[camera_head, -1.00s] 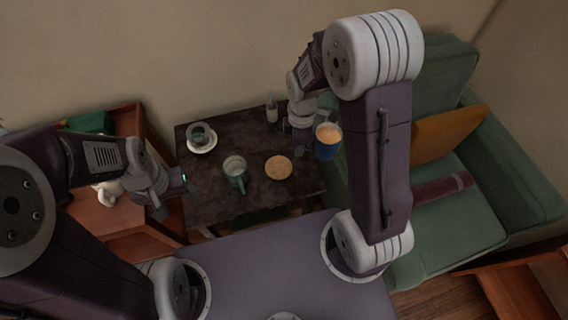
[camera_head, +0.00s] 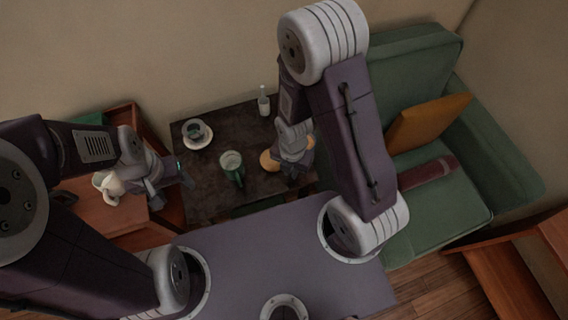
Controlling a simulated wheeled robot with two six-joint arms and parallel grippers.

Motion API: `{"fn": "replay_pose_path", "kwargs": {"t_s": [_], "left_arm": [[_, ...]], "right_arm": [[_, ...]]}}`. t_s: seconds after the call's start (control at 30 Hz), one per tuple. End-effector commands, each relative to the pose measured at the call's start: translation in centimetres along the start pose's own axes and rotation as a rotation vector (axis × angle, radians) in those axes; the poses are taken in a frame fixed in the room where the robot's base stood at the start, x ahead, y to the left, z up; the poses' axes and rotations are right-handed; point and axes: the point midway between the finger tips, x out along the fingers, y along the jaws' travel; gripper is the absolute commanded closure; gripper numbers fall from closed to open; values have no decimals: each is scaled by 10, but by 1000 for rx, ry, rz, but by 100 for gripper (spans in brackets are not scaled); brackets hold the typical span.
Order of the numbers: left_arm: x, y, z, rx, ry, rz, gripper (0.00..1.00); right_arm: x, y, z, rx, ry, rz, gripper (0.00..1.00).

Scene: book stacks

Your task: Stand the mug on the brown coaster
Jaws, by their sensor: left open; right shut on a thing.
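The brown coaster (camera_head: 267,161) is a round tan disc on the dark table; its right part is hidden behind my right gripper. My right gripper (camera_head: 292,172) is over the coaster's right side, shut. The blue mug with an orange-brown inside, seen at this gripper earlier, is hidden now behind the gripper and wrist, so I cannot tell its height or whether it touches the coaster. My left gripper (camera_head: 174,190) is open and empty at the table's left edge.
A cup on a white saucer (camera_head: 197,143) is at the back left and a small white bottle (camera_head: 263,103) at the back. A white pitcher (camera_head: 108,186) stands on the wooden unit at left. The table's front left is clear.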

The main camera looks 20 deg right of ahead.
Motion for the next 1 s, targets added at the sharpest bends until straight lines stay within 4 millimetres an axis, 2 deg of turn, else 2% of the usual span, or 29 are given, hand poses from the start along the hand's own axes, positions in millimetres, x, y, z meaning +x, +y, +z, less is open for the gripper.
{"fn": "replay_pose_path", "kwargs": {"t_s": [0.5,0.6,0.77,1.0], "left_arm": [[14,0,1,0,0,0,36],[14,0,2,0,0,0,36],[14,0,2,0,0,0,36],[22,0,2,0,0,0,36]], "right_arm": [[57,93,-5,0,-1,2,100],[61,102,-6,1,-1,2,100],[63,105,-6,3,0,1,100],[96,104,-6,3,1,-1,100]]}}
